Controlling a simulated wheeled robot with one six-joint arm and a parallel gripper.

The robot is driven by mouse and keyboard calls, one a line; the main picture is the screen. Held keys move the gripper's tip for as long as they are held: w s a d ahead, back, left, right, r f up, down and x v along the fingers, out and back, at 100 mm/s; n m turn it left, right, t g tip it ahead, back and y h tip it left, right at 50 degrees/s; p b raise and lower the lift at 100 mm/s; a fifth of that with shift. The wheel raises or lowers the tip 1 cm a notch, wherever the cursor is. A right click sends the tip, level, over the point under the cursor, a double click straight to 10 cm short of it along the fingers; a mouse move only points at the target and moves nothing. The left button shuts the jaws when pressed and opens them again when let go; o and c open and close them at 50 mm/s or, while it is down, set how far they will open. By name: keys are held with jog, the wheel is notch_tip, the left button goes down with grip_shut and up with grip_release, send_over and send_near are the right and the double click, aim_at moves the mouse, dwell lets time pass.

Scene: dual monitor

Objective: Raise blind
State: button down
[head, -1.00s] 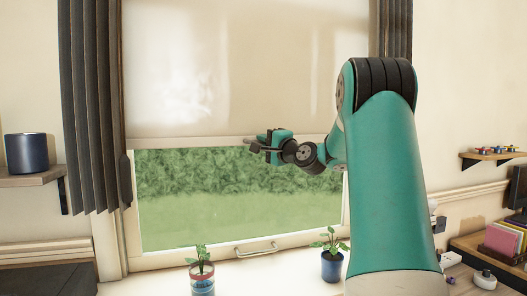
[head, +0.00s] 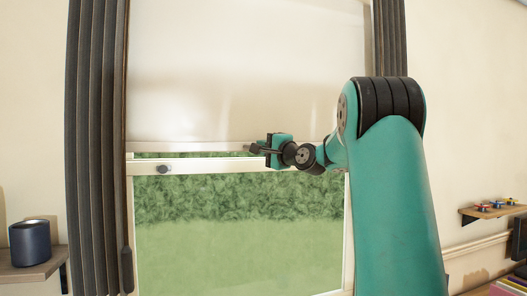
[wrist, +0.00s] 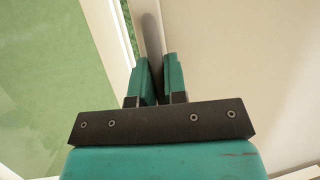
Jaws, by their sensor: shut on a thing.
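The blind (head: 240,80) is a pale roller sheet over the upper part of the window. Its bottom bar (head: 200,148) hangs slightly above the window's horizontal frame rail. My gripper (head: 262,149) is at the right-of-middle part of that bar, shut on it. The exact contact is partly hidden by the fingers.
The window (head: 240,215) shows green hedge and grass below the blind. Dark curtains (head: 97,150) hang at both sides. A shelf with a dark blue pot (head: 30,243) stands at left, and a small shelf (head: 490,212) is on the right wall.

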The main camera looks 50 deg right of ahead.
dwell(0.3)
jog(key=c, duration=1.2)
grip_release()
jog(key=shift+o, duration=0.2)
jog(key=shift+s+f+b, duration=0.1)
jog(key=shift+s+b, duration=0.25)
jog(key=b+v, duration=0.7)
jog(key=v, duration=0.9)
jog(key=shift+s, duration=0.35)
